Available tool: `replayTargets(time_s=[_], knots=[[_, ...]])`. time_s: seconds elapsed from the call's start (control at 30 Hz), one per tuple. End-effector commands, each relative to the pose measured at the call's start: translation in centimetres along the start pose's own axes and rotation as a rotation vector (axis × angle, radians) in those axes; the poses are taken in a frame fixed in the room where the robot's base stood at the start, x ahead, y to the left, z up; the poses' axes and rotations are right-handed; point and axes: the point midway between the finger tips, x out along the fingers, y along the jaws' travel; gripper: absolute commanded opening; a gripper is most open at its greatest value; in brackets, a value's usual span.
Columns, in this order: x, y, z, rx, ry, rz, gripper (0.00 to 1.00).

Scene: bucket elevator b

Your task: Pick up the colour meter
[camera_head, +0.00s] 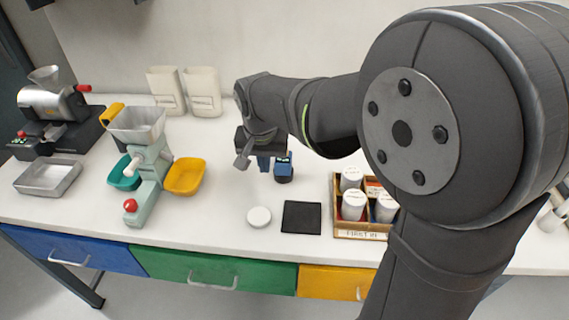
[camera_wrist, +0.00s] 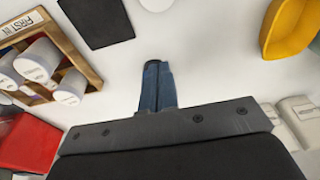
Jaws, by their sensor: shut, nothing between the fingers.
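The colour meter appears to be the small dark blue device with a little lit display (camera_head: 284,169), on the white bench in the head view. My gripper (camera_head: 263,166) is just left of it in that view, pointing down, with its blue fingers closed together. I cannot tell whether they touch the device. In the wrist view the shut fingers (camera_wrist: 157,72) show in the middle with nothing between them.
A black mat (camera_head: 301,217) and a white disc (camera_head: 259,217) lie in front. A wooden tray (camera_head: 361,235) of white jars stands right. A green hand mill (camera_head: 148,175) with teal and yellow bowls (camera_head: 185,176) stands left. Two pale containers (camera_head: 203,92) stand behind.

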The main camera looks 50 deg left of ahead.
Motion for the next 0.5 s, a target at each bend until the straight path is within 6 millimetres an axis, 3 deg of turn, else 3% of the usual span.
replayTargets(time_s=[0.2,0.5], knots=[[0.00,0.00,0.00,0.000,0.000,0.000,0.00],[0.00,0.00,0.00,0.000,0.000,0.000,0.57]])
